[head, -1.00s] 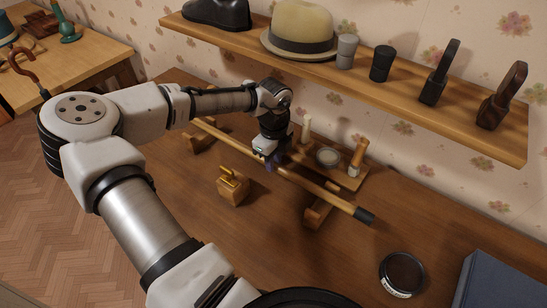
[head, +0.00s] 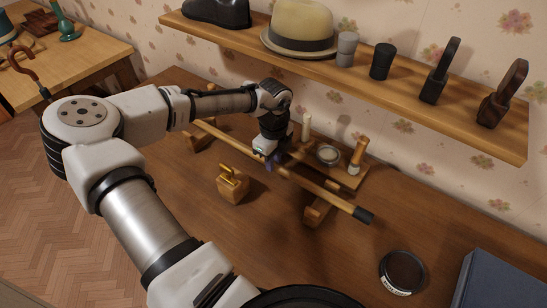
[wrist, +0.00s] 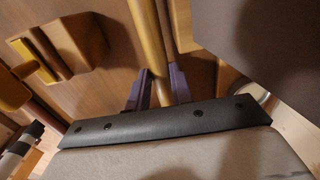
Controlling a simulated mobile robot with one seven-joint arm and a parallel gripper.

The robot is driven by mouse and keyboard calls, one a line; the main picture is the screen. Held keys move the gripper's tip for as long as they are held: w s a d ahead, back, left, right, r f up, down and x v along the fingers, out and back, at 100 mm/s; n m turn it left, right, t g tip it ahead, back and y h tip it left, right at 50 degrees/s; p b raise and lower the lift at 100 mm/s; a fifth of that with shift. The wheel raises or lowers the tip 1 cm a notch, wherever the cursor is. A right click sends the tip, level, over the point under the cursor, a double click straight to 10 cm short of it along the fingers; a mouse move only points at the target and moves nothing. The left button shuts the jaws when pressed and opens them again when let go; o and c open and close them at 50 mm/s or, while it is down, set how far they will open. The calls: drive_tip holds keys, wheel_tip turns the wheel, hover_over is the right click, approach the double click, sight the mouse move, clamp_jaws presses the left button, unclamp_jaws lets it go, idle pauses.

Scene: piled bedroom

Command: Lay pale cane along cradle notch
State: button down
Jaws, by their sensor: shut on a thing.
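The pale cane (head: 328,193) is a long light-wood rod with a dark tip at its right end. It runs diagonally over the table in the head view, and it also shows in the wrist view (wrist: 149,42). My gripper (head: 271,161) is shut on the cane near its middle; its purple fingers (wrist: 158,88) stand either side of it in the wrist view.
A wooden block with a brass piece (head: 233,188) stands in front of the cane. A small tray (head: 346,181) behind holds a brush (head: 357,155), a tin (head: 328,156) and a pale peg (head: 306,127). A shelf (head: 400,90) overhangs the back. A round dark tin (head: 402,272) lies front right.

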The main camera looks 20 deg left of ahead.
drive_tip(key=c, duration=1.1)
unclamp_jaws()
drive_tip(key=shift+c, duration=0.2)
drive_tip(key=shift+f, duration=0.1)
wheel_tip(320, 180, up, 3)
drive_tip(key=p, duration=0.3)
drive_tip(key=shift+r, duration=0.2)
drive_tip(key=shift+r+p, duration=0.55)
drive_tip(key=shift+r, duration=0.8)
